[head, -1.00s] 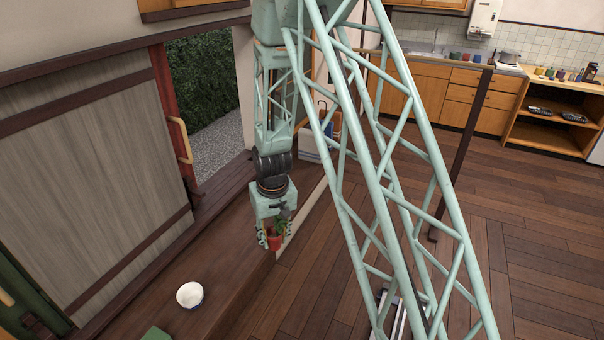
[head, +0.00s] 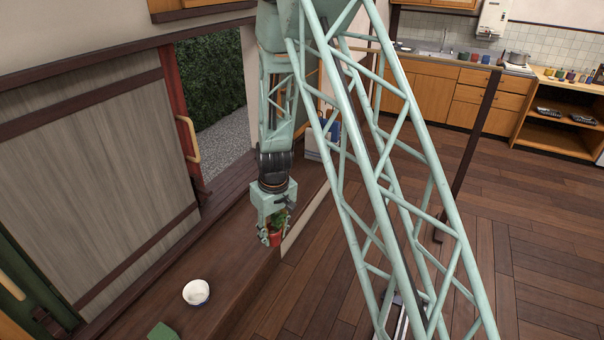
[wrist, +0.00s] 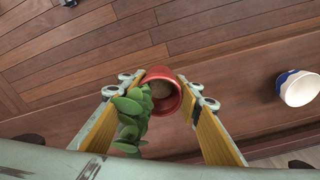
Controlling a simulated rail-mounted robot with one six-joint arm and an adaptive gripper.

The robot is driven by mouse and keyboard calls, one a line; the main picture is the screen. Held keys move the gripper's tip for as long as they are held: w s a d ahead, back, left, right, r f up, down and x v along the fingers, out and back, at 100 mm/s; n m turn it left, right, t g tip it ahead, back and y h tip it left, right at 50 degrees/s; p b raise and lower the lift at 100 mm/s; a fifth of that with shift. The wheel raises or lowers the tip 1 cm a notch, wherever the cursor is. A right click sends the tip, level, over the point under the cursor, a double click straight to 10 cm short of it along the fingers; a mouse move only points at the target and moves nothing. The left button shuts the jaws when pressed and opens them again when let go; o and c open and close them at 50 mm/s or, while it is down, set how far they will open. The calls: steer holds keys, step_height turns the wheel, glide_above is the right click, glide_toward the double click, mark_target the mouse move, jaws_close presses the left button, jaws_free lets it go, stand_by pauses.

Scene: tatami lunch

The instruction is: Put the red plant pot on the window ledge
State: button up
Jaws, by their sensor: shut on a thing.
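The red plant pot (head: 275,239) with its green plant is held in my gripper (head: 271,238) above the edge of the raised wooden step. In the wrist view the red pot (wrist: 162,92) sits between the two fingers of my gripper (wrist: 160,90), with green leaves (wrist: 130,122) beside its rim on the left. The fingers are shut on the pot. I cannot tell a window ledge for certain in these views.
A white bowl (head: 196,292) stands on the wooden step (head: 235,262), and shows in the wrist view (wrist: 299,88). A green object (head: 162,332) lies at the front. A sliding door panel (head: 95,160) stands left of the open doorway.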

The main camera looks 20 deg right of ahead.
mark_target(268, 226)
steer(key=shift+w+a+f+n+p, duration=0.2)
steer(key=shift+w+a+n, duration=0.2)
steer(key=shift+w+n, duration=0.3)
steer(key=shift+w+a+f+n+p, duration=0.15)
steer(key=shift+w+a+n, duration=0.2)
steer(key=shift+w+n, duration=0.3)
steer(key=w+d, duration=0.1)
steer(key=w, duration=0.4)
steer(key=w+d+f+p, duration=0.1)
steer(key=w, duration=0.4)
steer(key=w+d, duration=0.2)
steer(key=w, duration=0.3)
steer(key=shift+w+f, duration=0.25)
steer(key=shift+f, duration=0.15)
steer(key=shift+f+p, duration=0.35)
steer(key=shift+f, duration=1.25)
steer(key=shift+f, duration=0.15)
steer(key=o, duration=0.9)
steer(key=shift+o, duration=0.2)
